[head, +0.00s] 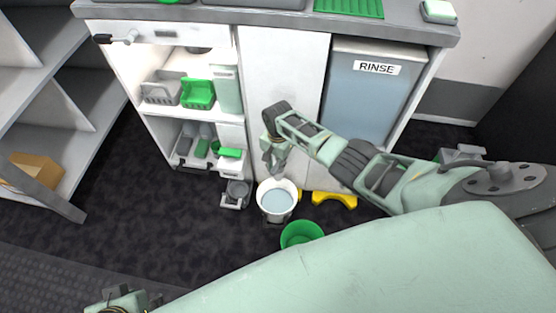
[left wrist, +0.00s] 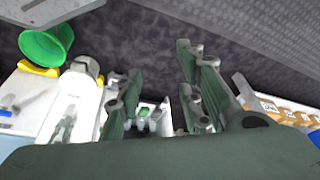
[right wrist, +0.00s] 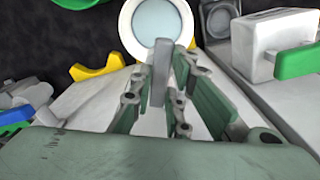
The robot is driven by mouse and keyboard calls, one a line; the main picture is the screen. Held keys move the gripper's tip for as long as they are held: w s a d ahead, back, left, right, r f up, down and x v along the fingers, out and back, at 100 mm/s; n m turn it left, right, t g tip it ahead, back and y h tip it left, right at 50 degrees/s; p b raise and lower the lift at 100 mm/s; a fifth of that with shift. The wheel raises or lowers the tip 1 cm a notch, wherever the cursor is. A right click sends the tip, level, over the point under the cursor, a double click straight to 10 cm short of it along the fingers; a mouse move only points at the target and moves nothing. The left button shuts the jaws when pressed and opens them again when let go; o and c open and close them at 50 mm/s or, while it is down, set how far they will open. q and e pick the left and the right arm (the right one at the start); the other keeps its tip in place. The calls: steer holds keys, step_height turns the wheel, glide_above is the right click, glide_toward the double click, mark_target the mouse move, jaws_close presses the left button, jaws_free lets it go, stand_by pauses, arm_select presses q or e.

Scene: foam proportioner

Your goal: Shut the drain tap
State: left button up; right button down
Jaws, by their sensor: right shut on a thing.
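My right gripper (head: 274,163) is low in front of the white cabinet door, just above a white bucket (head: 264,206) of pale liquid. In the right wrist view its fingers (right wrist: 157,85) are shut on an upright grey bar (right wrist: 160,62), which looks like the drain tap's lever. The tap's body is hidden behind the gripper in the head view, so its angle is hard to tell. The bucket's round mouth (right wrist: 188,25) lies beyond the bar. My left gripper (left wrist: 160,75) is open and empty, away from the cabinet.
A green bucket (head: 302,234) and a yellow piece (head: 335,199) stand on the floor beside the white bucket. A grey tank marked RINSE (head: 372,100) is at right. Shelves with green and grey bins (head: 199,94) are at left. The dark floor at left is clear.

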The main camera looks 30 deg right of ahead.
steer(key=m+p, duration=0.3)
steer(key=m, duration=0.3)
steer(key=shift+m, duration=0.3)
steer(key=m, duration=0.2)
steer(key=shift+m, duration=1.4)
arm_select(q)
step_height(320, 180, down, 14)
steer(key=shift+w+d+r+g, duration=0.15)
steer(key=shift+w+d+g, duration=0.05)
steer(key=shift+g, duration=0.2)
arm_select(e)
steer(key=shift+m, duration=1)
arm_select(q)
steer(key=shift+s, duration=0.1)
arm_select(e)
steer(key=shift+d, duration=0.1)
steer(key=c, duration=1.7)
jaws_free()
arm_select(q)
steer(key=shift+w, duration=0.2)
